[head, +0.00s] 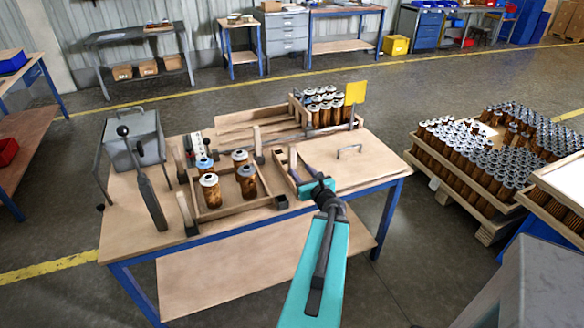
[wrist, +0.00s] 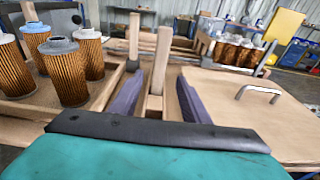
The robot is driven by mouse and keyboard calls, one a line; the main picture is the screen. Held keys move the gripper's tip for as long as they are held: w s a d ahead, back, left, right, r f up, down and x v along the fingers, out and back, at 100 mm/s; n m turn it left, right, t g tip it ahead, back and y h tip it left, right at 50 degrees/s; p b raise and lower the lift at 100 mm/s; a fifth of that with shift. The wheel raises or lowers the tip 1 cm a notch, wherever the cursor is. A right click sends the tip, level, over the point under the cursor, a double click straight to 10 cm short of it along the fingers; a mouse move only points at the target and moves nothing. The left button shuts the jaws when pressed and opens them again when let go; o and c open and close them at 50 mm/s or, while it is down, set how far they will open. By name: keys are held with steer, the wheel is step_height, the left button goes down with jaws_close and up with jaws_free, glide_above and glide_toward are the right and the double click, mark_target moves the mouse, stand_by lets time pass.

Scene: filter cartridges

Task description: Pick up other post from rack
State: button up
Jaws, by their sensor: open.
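Upright wooden posts stand around a low wooden rack frame (head: 235,207) on the workbench. One pale post (wrist: 157,68) is centred between my gripper's fingers in the wrist view; I cannot tell whether they touch it. A second post (wrist: 133,38) stands behind and slightly left of it. In the head view, a post (head: 257,140) stands at the frame's back right corner, and others stand on its left side. My gripper (wrist: 160,90) is open, its dark fingers apart. In the head view my gripper (head: 300,180) is low over the bench, right of the frame, partly hidden by my wrist.
Several brown filter cartridges (head: 246,181) stand inside the frame, left of my gripper. A wooden crate of cartridges (head: 322,106) and a yellow card (head: 355,93) are at the back. A board with a metal handle (head: 349,150) lies to the right. A grey box (head: 133,143) stands at the left.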

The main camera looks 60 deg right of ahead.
mark_target(293, 162)
steer(key=shift+b+x, duration=0.85)
steer(key=shift+b, duration=2.1)
steer(key=b, duration=0.6)
steer(key=shift+w+d+f, duration=0.2)
steer(key=shift+w+d, duration=0.05)
steer(key=shift+w, duration=0.05)
steer(key=shift+w+d, duration=0.1)
steer(key=shift+x, duration=2.7)
steer(key=shift+w+r, duration=0.1)
steer(key=shift+b+x, duration=0.3)
steer(key=shift+x, duration=2.3)
steer(key=shift+r, duration=0.1)
jaws_close()
